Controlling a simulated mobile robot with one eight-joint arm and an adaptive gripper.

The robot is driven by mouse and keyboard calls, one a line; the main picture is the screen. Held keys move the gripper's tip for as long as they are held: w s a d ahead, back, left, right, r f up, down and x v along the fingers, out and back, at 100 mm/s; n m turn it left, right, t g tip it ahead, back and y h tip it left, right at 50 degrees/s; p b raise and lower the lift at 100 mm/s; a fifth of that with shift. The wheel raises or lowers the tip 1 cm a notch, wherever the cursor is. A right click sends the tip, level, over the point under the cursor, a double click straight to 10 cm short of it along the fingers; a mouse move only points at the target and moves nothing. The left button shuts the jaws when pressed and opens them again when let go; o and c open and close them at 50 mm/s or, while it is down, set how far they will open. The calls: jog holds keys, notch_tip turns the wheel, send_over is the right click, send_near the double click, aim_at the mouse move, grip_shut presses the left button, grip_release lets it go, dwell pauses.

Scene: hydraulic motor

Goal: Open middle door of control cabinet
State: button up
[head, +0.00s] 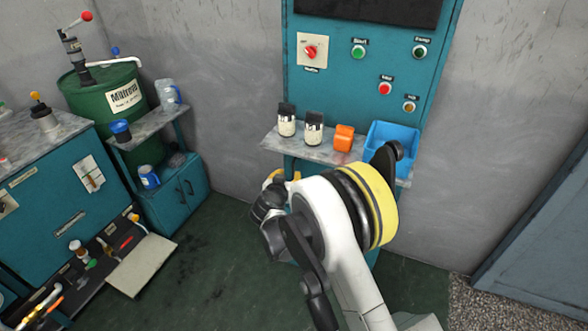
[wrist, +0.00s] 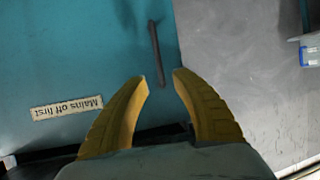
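The teal control cabinet (head: 388,70) stands against the back wall in the head view, with a switch and buttons on its upper panel. Its lower front is mostly hidden by the shelf and my arm. In the wrist view a teal door (wrist: 80,50) carries an upside-down label, "Mains off first" (wrist: 67,108). A thin dark handle (wrist: 156,53) stands near the door's edge. My gripper (wrist: 161,77) is open and empty, its two yellow fingers apart. The handle's lower end shows just beyond the gap between the fingertips; contact cannot be seen. In the head view my gripper (head: 281,176) is partly hidden.
A shelf (head: 325,152) juts from the cabinet above my gripper, bearing two jars, an orange item (head: 344,138) and a blue bin (head: 391,143). At left stand a green drum (head: 95,95), a small teal cupboard (head: 180,195) and a workbench. Dark green floor lies clear between.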

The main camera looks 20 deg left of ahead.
aim_at(293, 169)
jog(key=b+x, duration=0.2)
jog(key=x, duration=0.4)
jog(key=shift+w+f, duration=0.1)
jog(key=shift+f, duration=0.15)
jog(key=shift+w, duration=0.5)
grip_shut()
